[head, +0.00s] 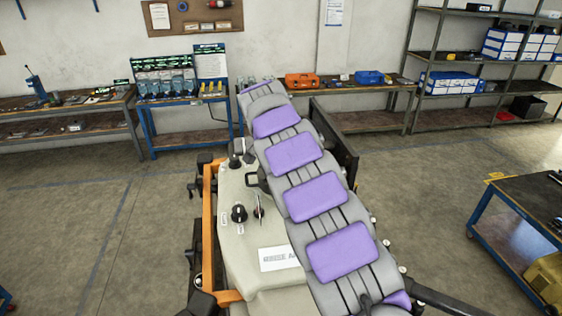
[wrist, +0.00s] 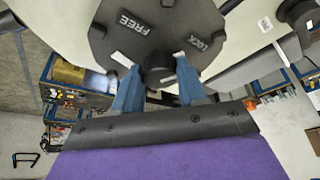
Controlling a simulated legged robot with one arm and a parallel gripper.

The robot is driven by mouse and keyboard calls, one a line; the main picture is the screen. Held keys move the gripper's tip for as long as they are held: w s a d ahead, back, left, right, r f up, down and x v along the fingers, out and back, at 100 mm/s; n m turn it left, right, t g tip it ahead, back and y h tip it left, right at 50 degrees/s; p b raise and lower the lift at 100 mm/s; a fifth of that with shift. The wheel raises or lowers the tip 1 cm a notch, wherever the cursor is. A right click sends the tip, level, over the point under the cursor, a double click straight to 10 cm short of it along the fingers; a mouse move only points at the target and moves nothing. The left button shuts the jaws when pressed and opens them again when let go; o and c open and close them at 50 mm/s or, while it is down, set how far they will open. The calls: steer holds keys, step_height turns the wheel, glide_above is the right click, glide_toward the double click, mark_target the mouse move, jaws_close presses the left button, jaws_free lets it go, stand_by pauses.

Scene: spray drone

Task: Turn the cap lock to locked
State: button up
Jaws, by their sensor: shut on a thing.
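The cap lock (wrist: 150,22) is a dark, many-sided disc in the wrist view, with raised FREE and LOCK labels on its face. A round black knob (wrist: 158,64) stands at its lower middle. My gripper (wrist: 158,82) has its two blue fingers on either side of this knob, shut on it. A pale mark lies beside each fingertip, one on the FREE side and one on the LOCK side; I cannot tell which way the knob points.
The beige drone body (head: 235,248) sits in an orange frame (head: 208,225) and carries a black knob (head: 239,213) and a small lever (head: 259,207). Workbenches and shelving (head: 455,50) line the wall. A blue-legged table (head: 520,215) stands right. Floor at left is clear.

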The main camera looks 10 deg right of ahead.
steer(key=o, duration=1.1)
steer(key=shift+a, duration=0.15)
steer(key=shift+c, duration=0.2)
steer(key=shift+r, duration=0.1)
steer(key=p+v, duration=0.2)
steer(key=v, duration=1.5)
steer(key=shift+a, duration=0.25)
